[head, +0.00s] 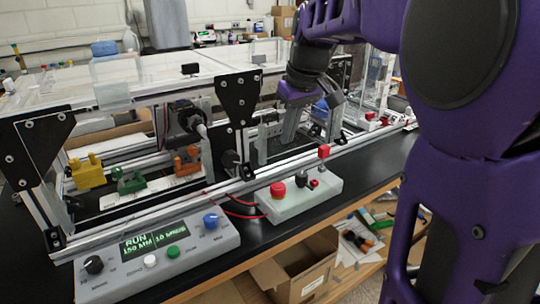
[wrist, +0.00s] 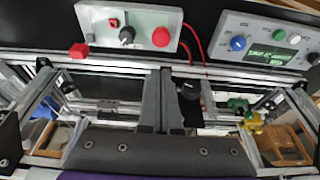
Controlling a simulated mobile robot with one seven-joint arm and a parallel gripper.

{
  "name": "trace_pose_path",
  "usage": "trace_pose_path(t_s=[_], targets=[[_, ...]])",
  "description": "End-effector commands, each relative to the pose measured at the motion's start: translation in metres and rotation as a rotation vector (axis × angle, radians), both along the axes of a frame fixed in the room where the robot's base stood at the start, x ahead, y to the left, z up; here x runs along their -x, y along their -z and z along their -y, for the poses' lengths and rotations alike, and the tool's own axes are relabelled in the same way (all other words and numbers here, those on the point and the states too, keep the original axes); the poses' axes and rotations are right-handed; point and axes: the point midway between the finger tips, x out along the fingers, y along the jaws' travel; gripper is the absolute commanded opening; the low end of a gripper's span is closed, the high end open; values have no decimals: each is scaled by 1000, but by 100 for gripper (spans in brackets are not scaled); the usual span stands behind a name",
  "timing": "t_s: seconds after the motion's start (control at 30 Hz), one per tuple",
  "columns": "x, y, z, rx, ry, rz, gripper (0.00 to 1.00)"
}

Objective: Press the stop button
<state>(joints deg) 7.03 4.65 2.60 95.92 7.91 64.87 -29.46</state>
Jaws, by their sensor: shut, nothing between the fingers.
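The red mushroom-shaped stop button (head: 278,189) stands on the left part of a pale box (head: 300,200) in front of the extrusion frame. In the wrist view the button (wrist: 160,37) is at the top centre, beyond my fingertips. My gripper (head: 288,138) is over the frame, behind the box and apart from the button. In the wrist view my gripper (wrist: 158,72) has its two grey fingers together, with nothing between them. The button is in clear sight in both views.
A black knob (head: 301,178) and a small red switch sit beside the button. A grey control panel (head: 160,258) with a display reading RUN stands to the left. The frame's front rail (head: 230,188) runs between my gripper and the box. Red wires lie left of the box.

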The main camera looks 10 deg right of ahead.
Motion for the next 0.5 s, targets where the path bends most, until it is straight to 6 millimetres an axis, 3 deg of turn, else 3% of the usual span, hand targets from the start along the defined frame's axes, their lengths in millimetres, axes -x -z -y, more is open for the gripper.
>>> trace_pose_path(t_s=[0.17, 0.5], targets=[[-6, 25, -3, -2, -1, -4, 0], [-25, 94, -11, -1, 0, -4, 0]])
